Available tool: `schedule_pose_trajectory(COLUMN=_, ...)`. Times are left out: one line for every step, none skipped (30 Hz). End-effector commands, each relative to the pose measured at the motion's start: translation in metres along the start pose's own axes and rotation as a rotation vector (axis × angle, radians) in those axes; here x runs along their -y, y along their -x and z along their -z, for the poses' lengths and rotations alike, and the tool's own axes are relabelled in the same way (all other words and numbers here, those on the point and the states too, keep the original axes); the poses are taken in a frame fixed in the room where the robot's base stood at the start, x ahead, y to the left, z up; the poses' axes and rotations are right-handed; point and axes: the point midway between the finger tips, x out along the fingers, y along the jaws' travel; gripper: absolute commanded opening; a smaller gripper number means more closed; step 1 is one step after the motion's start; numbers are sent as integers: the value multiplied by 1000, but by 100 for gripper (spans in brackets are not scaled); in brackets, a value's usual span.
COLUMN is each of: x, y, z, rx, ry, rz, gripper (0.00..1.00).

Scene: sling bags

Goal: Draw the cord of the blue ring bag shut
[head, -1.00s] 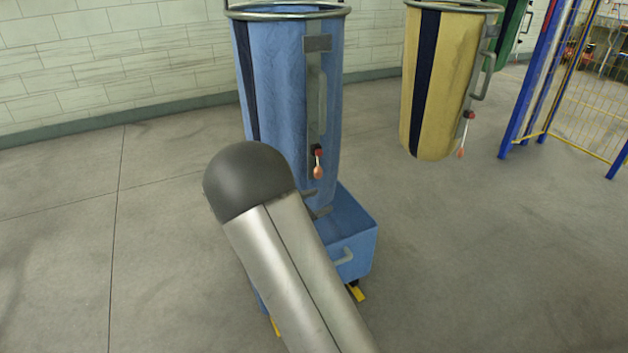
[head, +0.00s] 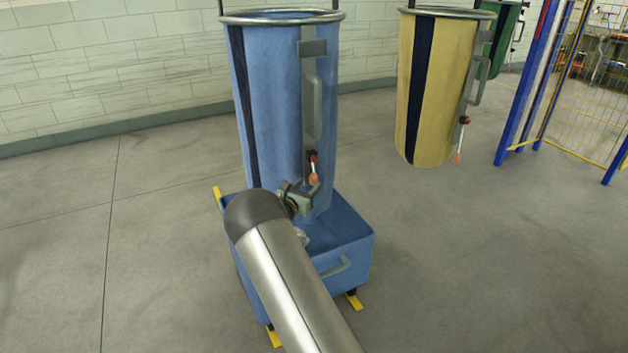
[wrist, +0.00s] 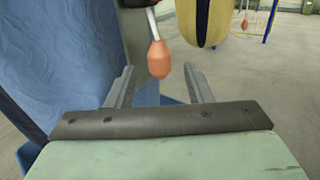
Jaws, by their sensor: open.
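The blue ring bag (head: 272,110) hangs from a metal ring over a blue wheeled bin. Its cord ends in an orange toggle (head: 314,179) on a white cord, below a dark red-topped fitting on the grey side strip. In the wrist view the orange toggle (wrist: 159,60) hangs ahead of my gripper (wrist: 160,85), roughly in line with the gap between the fingers. My gripper is open and empty, and the toggle looks apart from both fingers. In the head view my arm's dark rounded joint hides most of the gripper. The blue bag's wall (wrist: 70,60) fills the left of the wrist view.
The blue bin (head: 345,262) stands under the bag, with yellow feet. A yellow bag (head: 437,90) with its own orange toggle hangs to the right, a green bag (head: 499,45) behind it. A blue-and-yellow fence (head: 527,85) is at far right. The floor between is clear.

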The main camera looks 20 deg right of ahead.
Motion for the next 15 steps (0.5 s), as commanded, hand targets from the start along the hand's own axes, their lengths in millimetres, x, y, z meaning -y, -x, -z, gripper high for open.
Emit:
schedule_pose_trajectory(x=1, y=-11, z=1, rx=0, ry=-2, rz=2, gripper=48)
schedule_pose_trajectory(x=0, y=-17, z=1, rx=1, ry=-2, rz=1, gripper=48)
schedule_pose_trajectory(x=1, y=-23, z=0, rx=1, ry=-2, rz=1, gripper=48)
schedule_pose_trajectory(x=1, y=-28, z=1, rx=0, ry=-1, rz=1, gripper=48)
schedule_pose_trajectory(x=0, y=-32, z=1, rx=0, ry=-1, rz=0, gripper=48)
schedule_pose_trajectory(x=0, y=-37, z=1, rx=0, ry=-1, rz=0, gripper=48)
schedule_pose_trajectory(x=0, y=-40, z=0, rx=0, ry=-1, rz=1, gripper=48)
schedule_pose_trajectory(x=0, y=-43, z=0, rx=1, ry=-2, rz=1, gripper=48)
schedule_pose_trajectory(x=0, y=-46, z=0, rx=0, ry=-1, rz=0, gripper=48)
schedule_pose_trajectory(x=0, y=-47, z=0, rx=0, ry=0, rz=0, gripper=48)
schedule_pose_trajectory(x=0, y=-49, z=0, rx=0, ry=0, rz=-1, gripper=48)
schedule_pose_trajectory(x=0, y=-50, z=0, rx=0, ry=0, rz=-1, gripper=48)
schedule_pose_trajectory(x=0, y=-51, z=0, rx=-1, ry=0, rz=-1, gripper=48)
schedule_pose_trajectory(x=0, y=-51, z=0, rx=-1, ry=0, rz=-1, gripper=48)
schedule_pose_trajectory(x=0, y=-52, z=0, rx=-1, ry=0, rz=-1, gripper=48)
